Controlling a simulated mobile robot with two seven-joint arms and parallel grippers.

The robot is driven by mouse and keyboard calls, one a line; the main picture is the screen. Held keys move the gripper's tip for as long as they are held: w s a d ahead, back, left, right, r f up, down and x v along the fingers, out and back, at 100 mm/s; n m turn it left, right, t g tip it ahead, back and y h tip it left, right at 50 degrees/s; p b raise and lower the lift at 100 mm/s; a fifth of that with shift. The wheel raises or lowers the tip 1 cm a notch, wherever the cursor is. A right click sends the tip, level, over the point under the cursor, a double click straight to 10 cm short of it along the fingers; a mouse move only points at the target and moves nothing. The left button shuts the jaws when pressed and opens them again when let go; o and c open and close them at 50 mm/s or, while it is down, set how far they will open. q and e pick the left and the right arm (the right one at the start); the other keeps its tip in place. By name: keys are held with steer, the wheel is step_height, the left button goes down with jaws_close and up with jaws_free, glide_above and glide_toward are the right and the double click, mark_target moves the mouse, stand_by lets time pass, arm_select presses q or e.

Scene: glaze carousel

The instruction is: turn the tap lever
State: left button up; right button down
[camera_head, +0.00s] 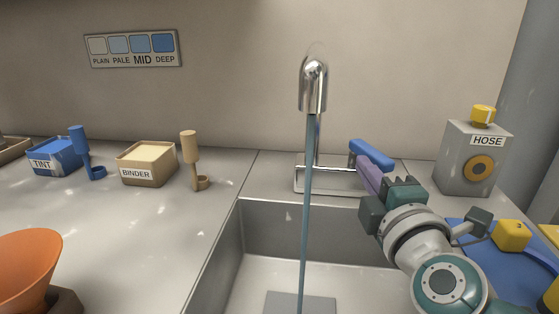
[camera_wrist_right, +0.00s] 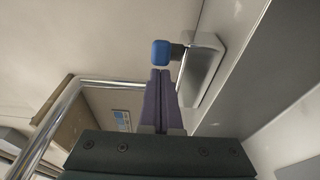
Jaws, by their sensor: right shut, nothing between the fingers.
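The tap (camera_head: 314,88) is a chrome spout rising behind the sink, and a thin blue stream of water (camera_head: 308,200) falls from it into the basin. The tap lever (camera_head: 371,154) has a blue handle on the right end of the chrome tap base (camera_head: 318,187). My right gripper (camera_head: 366,168) is shut and empty, its purple fingers just below and against or very near the lever. In the right wrist view the blue lever end (camera_wrist_right: 161,52) shows just beyond the closed fingertips (camera_wrist_right: 160,72); I cannot tell if they touch. My left gripper is out of view.
The steel sink (camera_head: 235,225) lies below the tap. A grey HOSE box (camera_head: 463,165) stands to the right, near a blue tray (camera_head: 510,285). TINT (camera_head: 55,163) and BINDER (camera_head: 137,172) boxes stand left, with an orange bowl (camera_head: 25,265) in front. A colour sign (camera_head: 133,66) hangs behind.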

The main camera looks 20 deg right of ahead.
steer(key=shift+s+d+r+p, duration=0.1)
steer(key=shift+d+p, duration=0.35)
steer(key=shift+s+d, duration=0.1)
steer(key=shift+d, duration=0.35)
